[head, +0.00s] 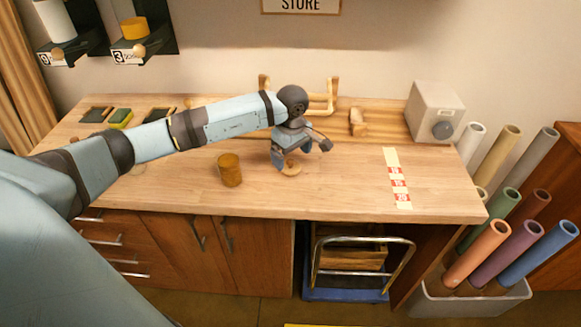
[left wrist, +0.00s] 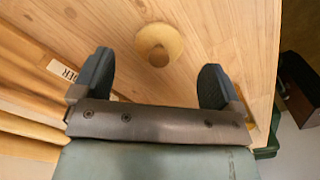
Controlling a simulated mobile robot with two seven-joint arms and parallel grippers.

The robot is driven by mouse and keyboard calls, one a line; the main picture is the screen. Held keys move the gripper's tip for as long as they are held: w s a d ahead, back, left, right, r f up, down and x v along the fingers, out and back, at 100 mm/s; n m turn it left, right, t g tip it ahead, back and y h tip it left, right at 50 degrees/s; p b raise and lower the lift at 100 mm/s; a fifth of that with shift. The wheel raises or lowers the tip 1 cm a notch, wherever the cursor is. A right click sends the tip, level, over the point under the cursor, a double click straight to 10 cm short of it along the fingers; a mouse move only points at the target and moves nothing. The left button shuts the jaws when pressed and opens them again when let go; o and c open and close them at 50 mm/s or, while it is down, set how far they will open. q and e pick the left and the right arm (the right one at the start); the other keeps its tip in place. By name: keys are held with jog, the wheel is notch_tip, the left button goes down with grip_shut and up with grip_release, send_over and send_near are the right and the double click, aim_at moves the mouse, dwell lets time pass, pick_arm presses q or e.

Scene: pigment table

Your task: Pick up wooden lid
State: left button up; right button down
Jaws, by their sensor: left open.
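The wooden lid (head: 291,169) is a small, light round disc lying on the tabletop, right of the wooden canister (head: 230,170). In the left wrist view the lid (left wrist: 159,44) shows a round knob at its middle. My left gripper (head: 300,158) is just above the lid in the head view and partly hides it. In the left wrist view its two dark fingers (left wrist: 155,82) are wide apart, with the lid ahead of them and between their lines. Nothing is between the fingers. My right gripper is not in view.
The wooden table (head: 340,185) is mostly clear near the lid. A red and white marked strip (head: 398,180) lies to the right. A grey box (head: 434,112) stands at the back right, and a wooden rack (head: 332,95) is at the back. A green sponge (head: 121,117) lies at the left.

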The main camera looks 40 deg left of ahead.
aim_at(290, 161)
pick_arm(q)
jog(key=f, duration=0.4)
jog(key=shift+a+f+p, duration=0.3)
jog(key=shift+p, duration=0.1)
jog(key=c, duration=1)
jog(key=shift+r, duration=0.1)
